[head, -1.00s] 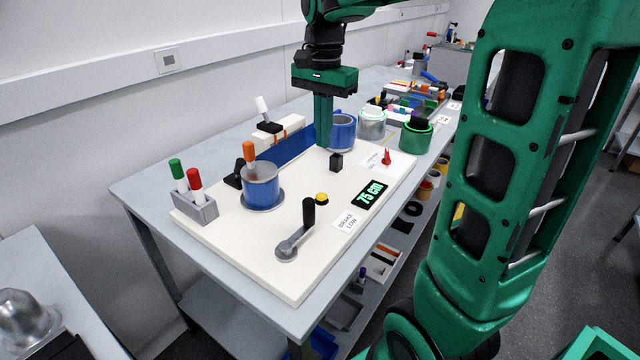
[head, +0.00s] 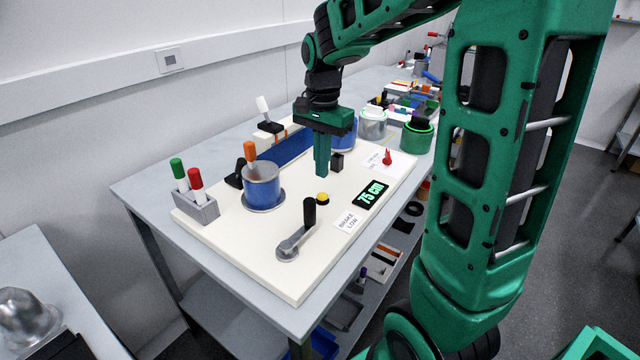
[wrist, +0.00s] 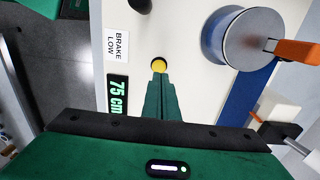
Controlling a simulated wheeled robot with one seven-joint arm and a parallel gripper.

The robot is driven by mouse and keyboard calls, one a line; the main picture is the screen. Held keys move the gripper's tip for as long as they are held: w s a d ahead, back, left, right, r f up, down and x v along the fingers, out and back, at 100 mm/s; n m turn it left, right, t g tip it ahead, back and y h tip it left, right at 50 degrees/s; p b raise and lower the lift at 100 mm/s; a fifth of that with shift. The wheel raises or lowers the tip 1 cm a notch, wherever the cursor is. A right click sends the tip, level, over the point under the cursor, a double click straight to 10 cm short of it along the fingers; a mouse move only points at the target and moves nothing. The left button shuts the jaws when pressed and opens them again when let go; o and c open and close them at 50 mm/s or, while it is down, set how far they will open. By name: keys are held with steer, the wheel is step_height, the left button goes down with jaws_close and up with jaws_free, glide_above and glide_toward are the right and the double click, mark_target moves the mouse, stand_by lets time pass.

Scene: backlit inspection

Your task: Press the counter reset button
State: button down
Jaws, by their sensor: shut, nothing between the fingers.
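The yellow button (head: 322,198) sits in a dark ring on the cream panel (head: 262,262), between the crank and the display. In the wrist view the yellow button (wrist: 159,65) shows just beyond my fingertips. My gripper (head: 322,172) is shut and empty, pointing down over the panel, a little behind the button in the head view. Its closed fingers also show in the wrist view (wrist: 160,82). A gap seems to remain between fingertips and button, though its size is hard to tell. The counter display (head: 371,194) reads 75 cm in green.
A black-handled crank (head: 308,212) stands close in front of the button. A blue spool (head: 262,186) is at its left, a black block (head: 337,161) and red knob (head: 387,157) behind. A marker holder (head: 196,208) stands at the panel's left edge. A label (head: 349,220) reads BRAKE LOW.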

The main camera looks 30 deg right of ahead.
mark_target(322, 195)
steer(key=shift+f, duration=2.8)
steer(key=shift+s+f, duration=0.25)
steer(key=shift+f, duration=0.75)
step_height(322, 195, up, 15)
steer(key=shift+w+f, duration=0.2)
steer(key=shift+w, duration=0.15)
